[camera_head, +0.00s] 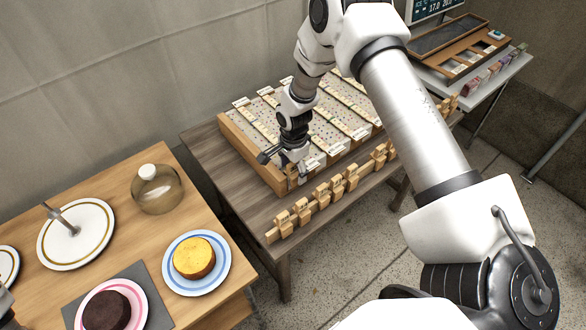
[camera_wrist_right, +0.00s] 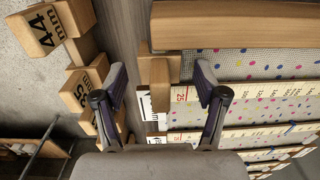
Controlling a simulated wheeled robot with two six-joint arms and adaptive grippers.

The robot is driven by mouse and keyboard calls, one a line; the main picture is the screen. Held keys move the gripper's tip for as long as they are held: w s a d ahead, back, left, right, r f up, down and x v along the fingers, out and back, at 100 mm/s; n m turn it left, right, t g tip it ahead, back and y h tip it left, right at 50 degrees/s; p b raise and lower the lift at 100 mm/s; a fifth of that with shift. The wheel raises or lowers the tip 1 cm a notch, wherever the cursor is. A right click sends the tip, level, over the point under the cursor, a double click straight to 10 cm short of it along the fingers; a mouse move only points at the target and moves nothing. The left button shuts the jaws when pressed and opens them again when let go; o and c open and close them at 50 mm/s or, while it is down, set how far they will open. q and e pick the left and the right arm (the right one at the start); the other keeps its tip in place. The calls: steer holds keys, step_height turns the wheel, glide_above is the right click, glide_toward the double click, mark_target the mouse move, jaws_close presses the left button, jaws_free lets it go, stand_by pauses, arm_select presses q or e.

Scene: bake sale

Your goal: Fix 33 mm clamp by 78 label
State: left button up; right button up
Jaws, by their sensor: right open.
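My right gripper (camera_head: 290,172) is over the front left corner of the slatted board (camera_head: 235,140). In the right wrist view my right gripper (camera_wrist_right: 160,78) is open, its fingers apart on either side of a wooden clamp (camera_wrist_right: 160,80). The clamp stands at the board's edge with a white printed face partly visible; I cannot read its size. I see no grip on it. A label strip (camera_wrist_right: 250,92) marked 25 lies right beside it. I cannot make out a 78 label. Only a grey piece, perhaps of my left gripper (camera_head: 5,305), shows at the lower left edge.
Several wooden clamps stand on a front rail (camera_head: 275,236); one (camera_wrist_right: 36,30) reads 44 mm. The left table holds cakes, plates and a glass dome (camera_head: 157,190). A wooden tray (camera_head: 455,62) and a screen are at the back right. Bare wood (camera_head: 215,160) lies left of the board.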

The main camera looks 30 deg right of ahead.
step_height(320, 180, up, 12)
steer(key=shift+f, duration=0.15)
steer(key=shift+s, duration=0.1)
stand_by(0.3)
